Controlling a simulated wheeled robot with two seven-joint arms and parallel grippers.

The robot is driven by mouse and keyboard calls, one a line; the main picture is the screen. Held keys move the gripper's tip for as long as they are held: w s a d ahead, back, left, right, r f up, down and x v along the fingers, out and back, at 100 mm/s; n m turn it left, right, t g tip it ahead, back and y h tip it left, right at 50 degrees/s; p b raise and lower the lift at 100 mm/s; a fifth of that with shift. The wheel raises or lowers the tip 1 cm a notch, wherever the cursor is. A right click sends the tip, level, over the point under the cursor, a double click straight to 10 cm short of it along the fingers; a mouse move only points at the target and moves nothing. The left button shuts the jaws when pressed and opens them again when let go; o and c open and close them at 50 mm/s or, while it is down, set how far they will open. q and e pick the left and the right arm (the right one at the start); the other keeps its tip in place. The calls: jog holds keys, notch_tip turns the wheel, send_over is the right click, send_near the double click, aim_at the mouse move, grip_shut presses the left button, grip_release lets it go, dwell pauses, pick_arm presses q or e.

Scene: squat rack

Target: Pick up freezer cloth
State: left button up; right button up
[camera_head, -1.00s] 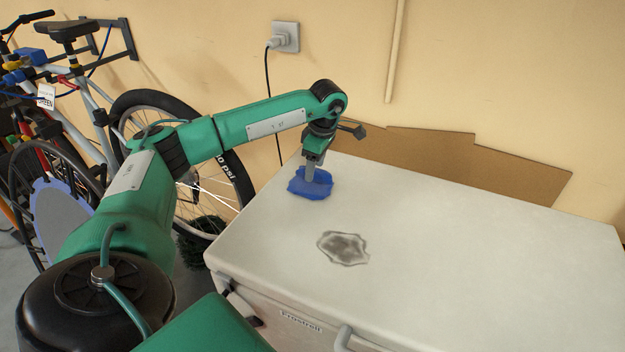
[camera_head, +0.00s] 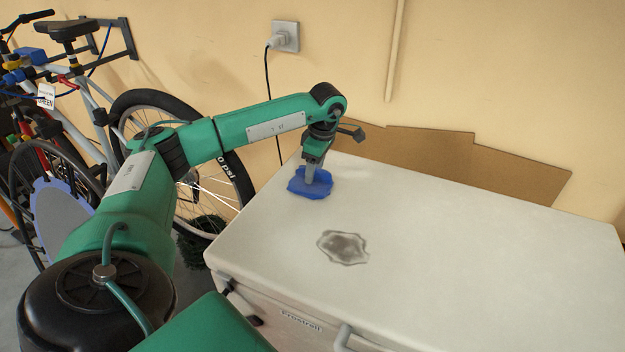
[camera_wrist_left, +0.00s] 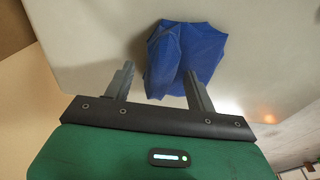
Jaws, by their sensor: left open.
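The freezer cloth (camera_head: 312,186) is a crumpled blue cloth lying on the white freezer lid (camera_head: 480,240), near its back left corner. It also shows in the left wrist view (camera_wrist_left: 183,55), beyond and partly between the fingers. My left gripper (camera_head: 309,180) points down at the cloth, its fingertips over or at it in the head view. In the left wrist view the two fingers (camera_wrist_left: 157,80) are spread apart, with the right one overlapping the cloth's edge. I cannot tell whether they touch it. My right gripper is not in view.
A grey dirty patch (camera_head: 343,247) marks the freezer lid in front of the cloth. A bicycle (camera_head: 75,75) stands at the left. A cardboard sheet (camera_head: 470,165) leans on the wall behind the freezer. A cord hangs from the wall outlet (camera_head: 286,37).

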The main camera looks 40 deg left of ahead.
pick_arm(q)
jog(key=c, duration=1.1)
jog(key=shift+o, duration=0.2)
jog(key=shift+r, duration=0.15)
notch_tip(320, 180, up, 20)
jog(key=p, duration=0.2)
jog(key=shift+p, duration=0.4)
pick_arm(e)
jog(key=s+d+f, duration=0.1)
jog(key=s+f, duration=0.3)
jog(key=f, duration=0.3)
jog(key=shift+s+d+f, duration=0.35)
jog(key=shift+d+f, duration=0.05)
pick_arm(q)
jog(key=shift+r, duration=0.1)
jog(key=shift+o, duration=0.9)
jog(key=shift+c, duration=0.5)
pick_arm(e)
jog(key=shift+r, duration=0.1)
